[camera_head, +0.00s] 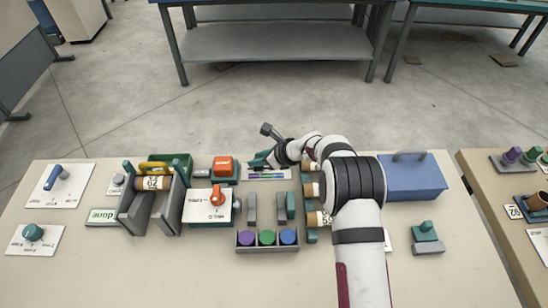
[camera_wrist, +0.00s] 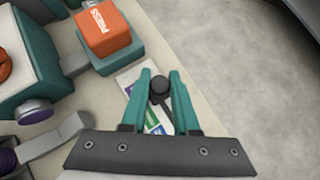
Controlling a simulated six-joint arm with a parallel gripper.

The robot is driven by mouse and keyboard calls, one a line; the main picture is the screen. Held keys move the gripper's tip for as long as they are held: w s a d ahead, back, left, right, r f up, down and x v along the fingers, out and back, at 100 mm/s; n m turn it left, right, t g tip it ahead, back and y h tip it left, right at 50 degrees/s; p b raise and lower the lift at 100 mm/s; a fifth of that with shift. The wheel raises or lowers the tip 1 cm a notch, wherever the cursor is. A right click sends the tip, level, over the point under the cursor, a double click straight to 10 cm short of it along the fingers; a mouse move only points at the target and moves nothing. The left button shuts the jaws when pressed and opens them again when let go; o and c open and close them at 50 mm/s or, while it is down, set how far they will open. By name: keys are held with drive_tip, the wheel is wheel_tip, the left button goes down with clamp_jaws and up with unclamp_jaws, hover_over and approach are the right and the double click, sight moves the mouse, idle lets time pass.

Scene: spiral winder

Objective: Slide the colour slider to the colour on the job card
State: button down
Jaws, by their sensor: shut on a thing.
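The colour slider's strip (camera_head: 268,174) lies at the back edge of the table in the head view, a pale plate with purple and green bands. In the wrist view the strip (camera_wrist: 154,122) shows green, blue and purple patches, partly covered by my fingers. My gripper (camera_wrist: 160,76) is shut on this knob. In the head view my gripper (camera_head: 259,161) is over the strip and the knob cannot be made out. I cannot tell which card is the job card; the card writing is too small to read.
An orange PRESS button (camera_wrist: 104,30) on a teal base stands left of the strip; it also shows in the head view (camera_head: 223,164). A tray (camera_head: 267,249) with purple, green and blue pieces lies in front. A blue box (camera_head: 413,178) stands at right.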

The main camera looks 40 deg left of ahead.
drive_tip(key=shift+s+a, duration=0.65)
drive_tip(key=shift+s, duration=0.1)
drive_tip(key=c, duration=0.7)
unclamp_jaws()
drive_tip(key=shift+w, duration=0.1)
drive_tip(key=shift+d+r, duration=0.3)
drive_tip(key=v, duration=1.5)
drive_tip(key=shift+f, duration=0.1)
